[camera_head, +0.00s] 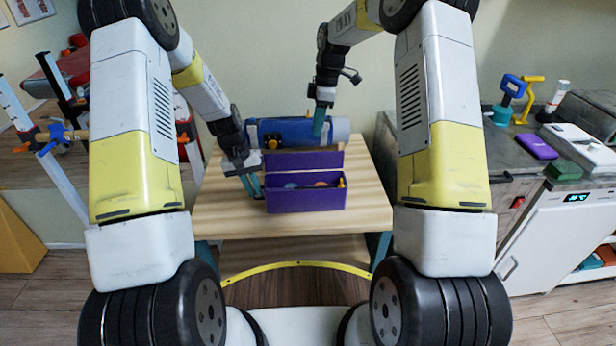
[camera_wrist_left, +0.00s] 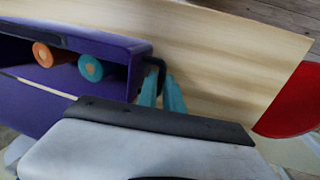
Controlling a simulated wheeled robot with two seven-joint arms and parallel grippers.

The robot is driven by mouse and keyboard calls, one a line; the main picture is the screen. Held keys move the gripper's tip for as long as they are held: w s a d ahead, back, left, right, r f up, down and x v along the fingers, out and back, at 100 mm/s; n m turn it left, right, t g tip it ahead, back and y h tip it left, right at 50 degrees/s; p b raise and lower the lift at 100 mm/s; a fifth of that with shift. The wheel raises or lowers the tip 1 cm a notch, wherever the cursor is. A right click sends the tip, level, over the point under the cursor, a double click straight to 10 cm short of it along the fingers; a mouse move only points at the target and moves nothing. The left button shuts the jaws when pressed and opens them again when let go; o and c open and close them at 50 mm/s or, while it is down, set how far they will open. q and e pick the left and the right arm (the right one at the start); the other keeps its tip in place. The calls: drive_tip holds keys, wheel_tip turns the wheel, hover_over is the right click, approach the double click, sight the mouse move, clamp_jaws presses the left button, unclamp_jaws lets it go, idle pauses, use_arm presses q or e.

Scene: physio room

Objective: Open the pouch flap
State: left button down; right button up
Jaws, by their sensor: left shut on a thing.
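The purple pouch (camera_head: 305,202) sits on the wooden table with its top open. Its purple flap (camera_head: 305,160) stands raised along the back edge. Orange and teal rolls (camera_wrist_left: 90,68) show inside. My left gripper (camera_head: 252,185) is at the pouch's left end. In the left wrist view its teal fingers (camera_wrist_left: 162,92) are shut on a black loop (camera_wrist_left: 155,75) at the pouch's end. My right gripper (camera_head: 322,122) is above and behind the flap, close to a blue roll, apart from the pouch. Whether its fingers are open is unclear.
The blue roll (camera_head: 290,130) lies at the back of the wooden table (camera_head: 230,217), behind the pouch. The table's front and right side are bare. A counter (camera_head: 510,150) with a purple block and other items stands at right.

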use_arm(q)
drive_tip(key=c, duration=1.5)
unclamp_jaws()
drive_tip(key=shift+r, duration=0.1)
drive_tip(key=shift+d+v, duration=0.3)
drive_tip(key=shift+v, duration=1.15)
drive_tip(key=shift+d+v, duration=0.3)
drive_tip(key=shift+v, duration=1.15)
drive_tip(key=shift+d+v, duration=0.3)
drive_tip(key=shift+v, duration=1.15)
drive_tip(key=shift+r, duration=0.2)
